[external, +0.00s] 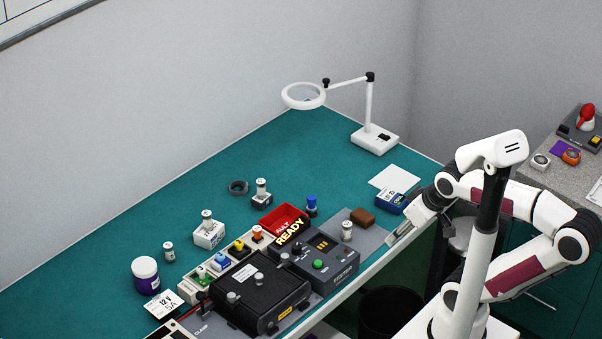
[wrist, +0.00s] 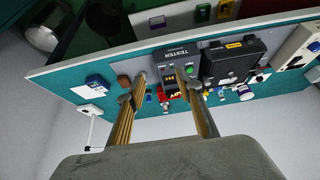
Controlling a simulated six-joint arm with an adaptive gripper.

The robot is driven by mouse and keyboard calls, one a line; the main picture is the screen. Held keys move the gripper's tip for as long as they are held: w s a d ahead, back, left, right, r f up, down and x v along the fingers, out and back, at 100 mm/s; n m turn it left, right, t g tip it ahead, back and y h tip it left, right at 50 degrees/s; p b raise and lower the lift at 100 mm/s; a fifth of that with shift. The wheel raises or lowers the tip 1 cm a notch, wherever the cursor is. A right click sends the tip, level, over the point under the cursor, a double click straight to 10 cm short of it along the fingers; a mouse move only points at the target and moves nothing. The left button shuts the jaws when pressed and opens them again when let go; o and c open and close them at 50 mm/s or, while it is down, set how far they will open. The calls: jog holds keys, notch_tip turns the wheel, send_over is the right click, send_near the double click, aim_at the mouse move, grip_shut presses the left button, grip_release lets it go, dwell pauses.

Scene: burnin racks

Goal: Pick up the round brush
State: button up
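I cannot clearly make out a round brush in either view. A small blue-topped round piece with a dark base (external: 311,206) stands beside the red tray; I cannot tell what it is. A brown rounded block (external: 362,217) lies on the grey mat (external: 374,238); the block also shows beside the left finger in the wrist view (wrist: 124,80). My gripper (external: 392,241) is at the bench's front right edge, right of the mat. Its two fingers are apart in the wrist view (wrist: 162,77), with nothing held between them.
A tester (external: 322,264), a black case (external: 262,292) and a red tray (external: 283,217) crowd the front. A magnifier lamp (external: 373,138), a blue box (external: 390,202) and a purple jar (external: 146,276) stand around them. The back of the green bench (external: 260,150) is clear.

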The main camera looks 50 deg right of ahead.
jog(key=shift+o, duration=0.3)
jog(key=w+d+f+t, duration=0.2)
jog(key=w+f, duration=0.1)
jog(key=w, duration=0.6)
jog(key=w+d+f+m+t+h, duration=0.1)
jog(key=w+d+f+t, duration=0.15)
jog(key=w, duration=0.75)
jog(key=w+d+f+t, duration=0.1)
jog(key=w+f, duration=0.2)
jog(key=w, duration=0.6)
jog(key=t+h, duration=0.1)
jog(key=t, duration=0.2)
send_near(312, 198)
jog(key=w, duration=0.3)
jog(key=shift+s+f+m+h, duration=0.15)
jog(key=shift+f+m+h, duration=0.25)
jog(key=shift+f+m, duration=0.15)
jog(key=shift+x, duration=1.3)
